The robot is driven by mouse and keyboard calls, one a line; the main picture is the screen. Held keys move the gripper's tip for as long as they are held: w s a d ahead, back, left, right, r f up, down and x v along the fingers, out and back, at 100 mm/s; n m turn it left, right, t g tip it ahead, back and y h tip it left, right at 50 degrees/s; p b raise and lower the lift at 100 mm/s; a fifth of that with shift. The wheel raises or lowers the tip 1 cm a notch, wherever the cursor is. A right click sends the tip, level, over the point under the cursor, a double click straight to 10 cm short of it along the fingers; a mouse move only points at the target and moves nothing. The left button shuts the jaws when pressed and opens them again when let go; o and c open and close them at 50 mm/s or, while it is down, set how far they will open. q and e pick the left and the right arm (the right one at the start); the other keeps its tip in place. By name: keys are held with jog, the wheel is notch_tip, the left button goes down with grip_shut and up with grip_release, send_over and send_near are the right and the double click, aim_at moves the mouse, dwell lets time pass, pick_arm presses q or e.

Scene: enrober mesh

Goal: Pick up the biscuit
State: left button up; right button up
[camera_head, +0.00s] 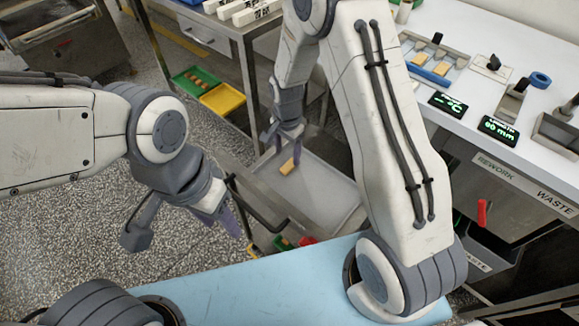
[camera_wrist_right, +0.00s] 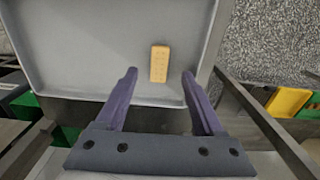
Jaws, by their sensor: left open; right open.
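The biscuit (camera_head: 287,167) is a small tan rectangle lying in a grey tray (camera_head: 318,205) on a low stand. In the right wrist view the biscuit (camera_wrist_right: 160,64) shows dotted holes and lies flat on the bare tray floor (camera_wrist_right: 95,45), near the tray edge closest to the fingers. My right gripper (camera_head: 286,143) is open and empty, close to the biscuit; in its wrist view the fingertips (camera_wrist_right: 160,72) are spread, with the biscuit ahead between their line, nearer the right finger. My left gripper (camera_head: 225,222) is open and empty, left of the tray.
A white counter (camera_head: 480,50) with tools and displays stands at the right. Green (camera_head: 190,84) and yellow (camera_head: 222,99) trays sit on a lower level behind. A dark metal rail (camera_head: 255,200) runs along the tray's left side. The rest of the tray is clear.

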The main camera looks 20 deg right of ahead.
aim_at(288, 166)
notch_tip(288, 166, down, 5)
jog(key=shift+f+b, duration=0.2)
jog(key=shift+b, duration=0.1)
jog(key=c, duration=1.1)
